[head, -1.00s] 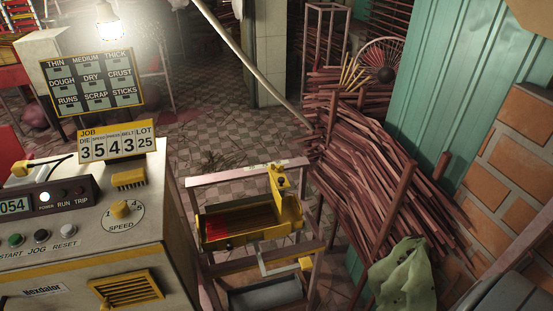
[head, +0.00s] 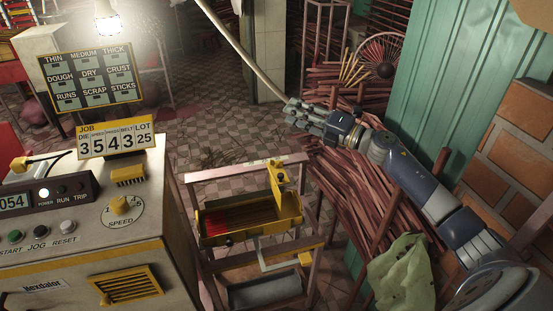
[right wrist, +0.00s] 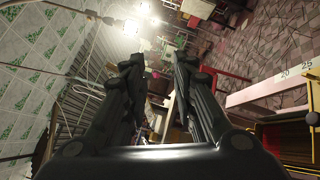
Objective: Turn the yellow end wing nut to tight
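A yellow tray-like fixture (head: 250,232) with dark and red strips inside sits on a metal frame in the head view. A yellow upright bracket (head: 280,180) with a small knob rises at its back right. I cannot make out for sure which part is the yellow end wing nut. My right gripper (head: 296,113) is in the air above and behind the fixture, pointing left, touching nothing. In the right wrist view its two fingers (right wrist: 157,68) stand apart with nothing between them. My left gripper is not in view.
A cream control machine (head: 95,240) with a speed dial (head: 121,206) stands at the left. Bundles of reddish sticks (head: 345,180) lean behind my right arm. A green cloth (head: 400,272) hangs at the lower right. The checkered floor (head: 215,140) behind the fixture is mostly clear.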

